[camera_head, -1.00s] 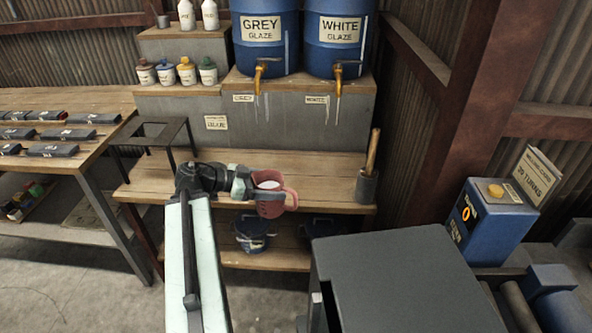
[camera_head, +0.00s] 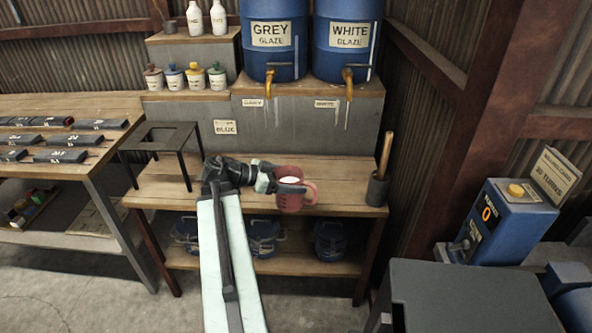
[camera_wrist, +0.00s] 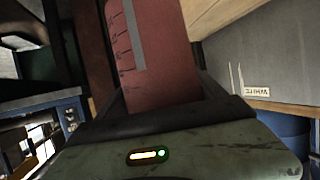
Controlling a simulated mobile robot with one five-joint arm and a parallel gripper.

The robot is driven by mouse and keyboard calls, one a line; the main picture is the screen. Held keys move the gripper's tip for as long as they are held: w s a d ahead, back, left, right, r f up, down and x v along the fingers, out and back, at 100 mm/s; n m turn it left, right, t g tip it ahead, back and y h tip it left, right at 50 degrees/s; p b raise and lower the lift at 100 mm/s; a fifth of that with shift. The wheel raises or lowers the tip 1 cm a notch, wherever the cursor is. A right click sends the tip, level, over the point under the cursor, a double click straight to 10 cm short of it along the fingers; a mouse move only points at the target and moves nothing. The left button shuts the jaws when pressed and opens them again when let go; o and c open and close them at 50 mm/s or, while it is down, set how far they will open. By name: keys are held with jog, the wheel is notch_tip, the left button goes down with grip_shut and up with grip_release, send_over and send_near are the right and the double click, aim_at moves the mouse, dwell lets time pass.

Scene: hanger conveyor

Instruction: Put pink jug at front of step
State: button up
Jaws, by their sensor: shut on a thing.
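The pink jug (camera_head: 291,203) is held at the end of my arm, with its handle to the right and a white inside or filling showing at its mouth. My gripper (camera_head: 280,187) is shut on it. The jug appears in front of and over the wooden lower step (camera_head: 338,178); whether it touches the wood cannot be told. In the wrist view the jug's side (camera_wrist: 150,50), with measuring marks, fills the upper middle, just beyond my gripper body.
Blue grey-glaze (camera_head: 268,50) and white-glaze (camera_head: 346,52) barrels with orange taps stand on the raised grey step (camera_head: 305,125) behind. A black stand (camera_head: 160,138) is left, a pot with a wooden handle (camera_head: 377,188) right. Blue lidded buckets sit below.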

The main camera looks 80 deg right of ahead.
jog(key=d+f+b, duration=0.1)
jog(key=d, duration=0.2)
jog(key=d+f+b, duration=0.2)
jog(key=d, duration=0.2)
jog(key=d+f+b, duration=0.1)
jog(key=d, duration=0.2)
jog(key=shift+w+d+f+b, duration=0.2)
jog(key=shift+w+f+b, duration=0.15)
jog(key=shift+f+b, duration=0.05)
jog(key=shift+w+a+r, duration=0.1)
jog(key=shift+w, duration=0.2)
jog(key=o, duration=2.1)
jog(key=shift+c, duration=0.2)
jog(key=p+v, duration=0.5)
jog(key=v, duration=0.7)
jog(key=shift+s+a, duration=0.1)
